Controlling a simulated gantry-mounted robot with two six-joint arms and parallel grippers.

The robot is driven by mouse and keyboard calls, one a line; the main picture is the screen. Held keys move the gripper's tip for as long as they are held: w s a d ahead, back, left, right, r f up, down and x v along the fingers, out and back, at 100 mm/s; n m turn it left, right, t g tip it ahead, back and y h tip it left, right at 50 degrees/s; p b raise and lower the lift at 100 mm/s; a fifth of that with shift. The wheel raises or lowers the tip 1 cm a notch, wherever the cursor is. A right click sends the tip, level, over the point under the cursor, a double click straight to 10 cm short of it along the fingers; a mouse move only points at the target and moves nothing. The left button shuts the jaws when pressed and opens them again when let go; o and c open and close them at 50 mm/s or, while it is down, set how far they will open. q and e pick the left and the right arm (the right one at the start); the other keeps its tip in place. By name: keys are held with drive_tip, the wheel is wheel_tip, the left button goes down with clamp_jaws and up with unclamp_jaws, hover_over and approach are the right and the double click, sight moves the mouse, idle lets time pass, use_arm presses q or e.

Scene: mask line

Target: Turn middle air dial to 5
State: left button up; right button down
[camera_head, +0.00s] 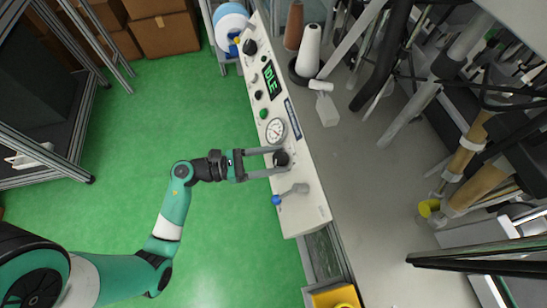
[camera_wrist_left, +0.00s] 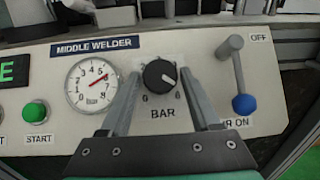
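The black air dial (camera_wrist_left: 159,76) sits on the white panel labelled "MIDDLE WELDER", above the word "BAR". Its white mark points right and slightly down. It also shows in the head view (camera_head: 281,158). My left gripper (camera_wrist_left: 160,88) is open, one finger on each side of the dial, with visible gaps between fingers and knob. It reaches the panel from the left in the head view (camera_head: 268,161). The round gauge (camera_wrist_left: 91,84) left of the dial has a red needle pointing up and right, just past the 5. My right gripper is not in view.
A lever with a blue knob (camera_wrist_left: 244,104) stands right of the dial, by "OFF" and "AIR ON" labels. A green START button (camera_wrist_left: 36,112) is left of the gauge. A green "IDLE" display (camera_head: 270,80) is farther along the panel. The green floor left of it is clear.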

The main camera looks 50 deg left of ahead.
use_arm(q)
clamp_jaws()
drive_tip(key=shift+d+r+n+t+y+p, duration=0.15)
drive_tip(key=shift+n+y+p, duration=0.2)
drive_tip(key=shift+n+p, duration=0.2)
drive_tip(key=shift+r+n+t+y+p, duration=0.15)
drive_tip(key=shift+n+y+p, duration=0.25)
drive_tip(key=shift+p, duration=0.25)
drive_tip(key=n+y+p, duration=0.1)
drive_tip(key=n+p, duration=0.1)
drive_tip(key=n+y+p, duration=0.2)
drive_tip(key=n, duration=0.1)
drive_tip(key=shift+s+d+t+p, duration=0.1)
drive_tip(key=shift+d+t+p, duration=0.1)
drive_tip(key=shift+t+p, duration=0.15)
drive_tip(key=shift+f+n+y+p, duration=0.2)
drive_tip(key=shift+n+y+p, duration=1.05)
drive_tip(key=shift+n, duration=0.3)
drive_tip(key=shift+o, duration=1.9)
unclamp_jaws()
